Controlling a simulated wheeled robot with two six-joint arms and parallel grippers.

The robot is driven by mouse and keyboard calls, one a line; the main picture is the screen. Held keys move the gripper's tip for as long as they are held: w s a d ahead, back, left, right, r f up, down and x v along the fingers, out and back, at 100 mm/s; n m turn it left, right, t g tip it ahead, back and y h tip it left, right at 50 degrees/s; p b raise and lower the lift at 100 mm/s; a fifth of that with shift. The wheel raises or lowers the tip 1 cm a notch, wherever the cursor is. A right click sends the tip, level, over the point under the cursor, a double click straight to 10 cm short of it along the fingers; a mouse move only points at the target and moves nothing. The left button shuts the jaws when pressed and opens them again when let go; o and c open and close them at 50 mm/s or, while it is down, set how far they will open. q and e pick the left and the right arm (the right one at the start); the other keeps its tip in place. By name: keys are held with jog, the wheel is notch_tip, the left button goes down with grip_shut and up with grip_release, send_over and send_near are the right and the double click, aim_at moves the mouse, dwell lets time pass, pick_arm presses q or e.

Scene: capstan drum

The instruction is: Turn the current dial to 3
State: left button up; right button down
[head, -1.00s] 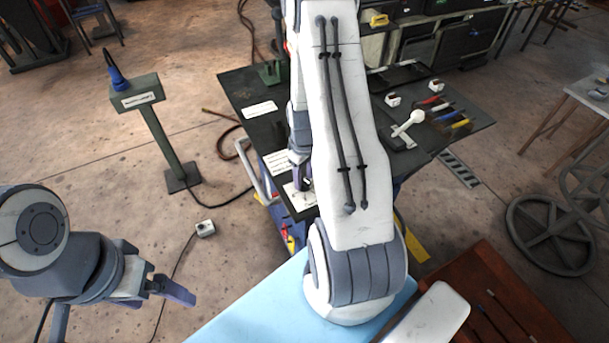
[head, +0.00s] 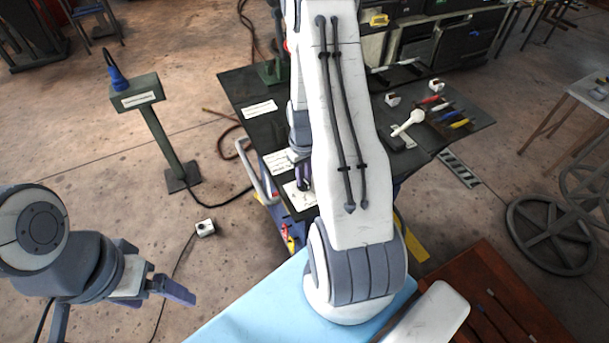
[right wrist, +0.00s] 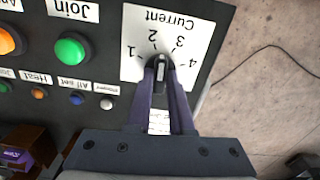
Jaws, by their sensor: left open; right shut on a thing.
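The current dial (right wrist: 160,70) is a dark round knob with a pale line on a white plate (right wrist: 135,72), marked 1 to 4 and "Current", in the right wrist view. My right gripper (right wrist: 161,68) is shut on the knob, one finger on each side. The pale line runs nearly upright in that picture; its upper end seems to face between 2 and 3. In the head view my right gripper (head: 304,186) is over the plate at the bench's near edge, and the dial is hidden. My left gripper (head: 170,288) is open and empty above the floor.
Green (right wrist: 72,49) and orange (right wrist: 8,41) buttons and several smaller ones sit beside the dial plate. Tools and a white-handled lever (head: 408,123) are on the dark bench (head: 240,88). A green post (head: 160,135) stands on the floor at left.

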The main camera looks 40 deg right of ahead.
jog(key=m, duration=0.5)
jog(key=shift+m, duration=0.3)
dwell(0.4)
jog(key=c, duration=0.8)
grip_release()
notch_tip(320, 180, up, 10)
jog(key=shift+r+b, duration=0.25)
jog(key=shift+b, duration=0.1)
